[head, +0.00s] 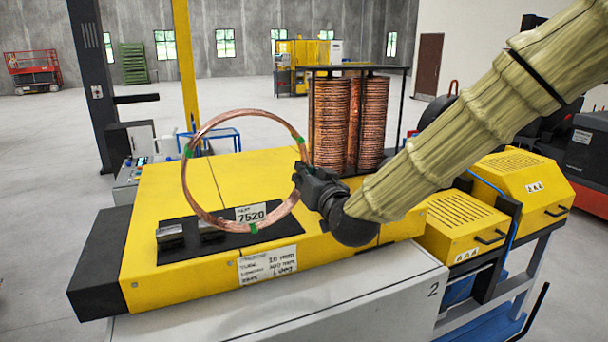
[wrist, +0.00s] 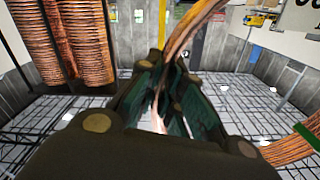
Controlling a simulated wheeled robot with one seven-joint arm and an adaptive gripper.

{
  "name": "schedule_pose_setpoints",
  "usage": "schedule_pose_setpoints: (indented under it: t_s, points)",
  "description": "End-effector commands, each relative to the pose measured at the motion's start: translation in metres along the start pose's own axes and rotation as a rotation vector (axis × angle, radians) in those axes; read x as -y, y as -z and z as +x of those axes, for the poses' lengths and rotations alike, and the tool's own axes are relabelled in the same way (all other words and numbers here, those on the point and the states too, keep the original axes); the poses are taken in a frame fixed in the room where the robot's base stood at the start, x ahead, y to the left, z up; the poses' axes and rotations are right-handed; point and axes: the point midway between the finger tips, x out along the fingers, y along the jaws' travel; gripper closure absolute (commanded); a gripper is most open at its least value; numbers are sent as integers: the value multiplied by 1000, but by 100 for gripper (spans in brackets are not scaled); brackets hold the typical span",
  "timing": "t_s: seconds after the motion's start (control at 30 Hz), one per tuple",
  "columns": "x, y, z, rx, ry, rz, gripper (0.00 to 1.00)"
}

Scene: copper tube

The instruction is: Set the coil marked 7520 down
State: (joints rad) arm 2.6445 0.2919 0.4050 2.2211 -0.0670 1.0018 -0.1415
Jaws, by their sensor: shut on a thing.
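The copper coil (head: 187,185) is a thin ring with several green bands, held upright above the yellow machine. My gripper (head: 301,176) is shut on its right side. A tag reading 7520 (head: 250,214) shows through the lower part of the ring; I cannot tell if it hangs on the coil or stands behind it. In the wrist view the coil's tube (wrist: 190,30) runs into the closed fingers (wrist: 165,95). A black mat (head: 190,246) lies on the machine top below the ring. I cannot tell whether the ring's lower edge touches it.
The yellow machine (head: 160,200) carries grey metal blocks (head: 170,237) on the mat. Tall stacks of copper coils (head: 331,120) stand in a dark rack behind my gripper. Yellow vented boxes (head: 465,225) are at the right. A yellow post (head: 186,70) rises behind the machine.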

Motion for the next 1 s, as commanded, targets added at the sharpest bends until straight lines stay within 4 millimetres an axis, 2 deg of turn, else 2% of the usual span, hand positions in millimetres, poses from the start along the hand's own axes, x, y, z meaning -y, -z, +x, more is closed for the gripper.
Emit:
schedule_pose_setpoints:
  t_s: [0.3,0.43,0.77,1.0]
  points:
    - [-28,7,47,-2,0,2,100]
    - [-37,7,61,-2,2,2,100]
    - [-47,7,78,-2,3,1,100]
    - [-53,-15,78,1,4,2,100]
